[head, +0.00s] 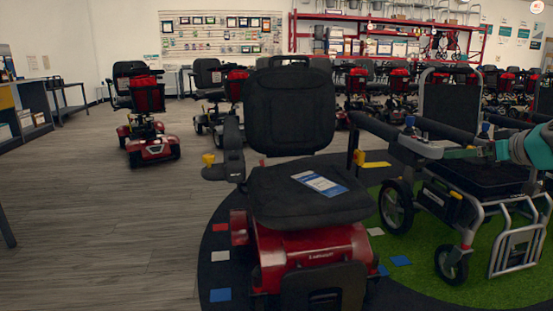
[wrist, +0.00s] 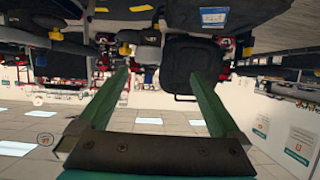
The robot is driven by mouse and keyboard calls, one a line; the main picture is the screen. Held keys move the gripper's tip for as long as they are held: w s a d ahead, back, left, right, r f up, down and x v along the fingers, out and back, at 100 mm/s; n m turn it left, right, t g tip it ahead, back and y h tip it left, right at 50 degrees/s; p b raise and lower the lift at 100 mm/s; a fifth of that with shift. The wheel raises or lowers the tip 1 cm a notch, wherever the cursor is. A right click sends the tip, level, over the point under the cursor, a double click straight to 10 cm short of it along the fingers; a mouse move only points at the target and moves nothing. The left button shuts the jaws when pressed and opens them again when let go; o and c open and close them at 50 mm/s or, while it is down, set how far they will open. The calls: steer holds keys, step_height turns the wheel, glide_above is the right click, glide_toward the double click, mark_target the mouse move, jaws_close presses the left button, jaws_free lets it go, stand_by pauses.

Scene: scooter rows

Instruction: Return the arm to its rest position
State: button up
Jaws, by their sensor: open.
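My arm enters the head view from the right edge, with my gripper (head: 447,154) reaching left over the folding wheelchair (head: 462,118). In the wrist view, where the room appears upside down, my gripper (wrist: 160,78) shows two green fingers spread apart with nothing held between them. Whether the fingers touch the wheelchair cannot be told. The red scooter (head: 300,262) with a black seat stands in front of me, left of the gripper. A blue and white card (head: 320,184) lies on its seat; it also shows in the wrist view (wrist: 214,17).
The wheelchair's armrests and handles are close around my gripper. A green round mat (head: 505,288) with a dark border lies under it. Several scooters stand in rows behind, including a red one (head: 150,148) at left. Open wood floor (head: 110,235) lies at the left.

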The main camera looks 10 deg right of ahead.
steer(key=a+n+g+y+p, duration=0.2)
steer(key=a+g+y+p, duration=0.1)
steer(key=a, duration=1.5)
steer(key=s+a+f+g+p, duration=0.25)
steer(key=s+a, duration=0.25)
steer(key=a, duration=0.4)
steer(key=s+a+f+g+p, duration=0.1)
steer(key=s+a+f+g, duration=0.3)
steer(key=a, duration=0.5)
steer(key=s+f+m+g+h+p, duration=0.1)
steer(key=s+f, duration=0.4)
steer(key=s, duration=0.9)
steer(key=s+a+f+m+g+h+p, duration=0.1)
steer(key=s+f, duration=0.5)
steer(key=s, duration=0.8)
steer(key=m+g+h+p, duration=0.1)
steer(key=g+h+p, duration=0.1)
steer(key=g+p, duration=0.1)
steer(key=shift+a+g, duration=0.2)
steer(key=shift+g, duration=0.15)
steer(key=shift+f, duration=0.1)
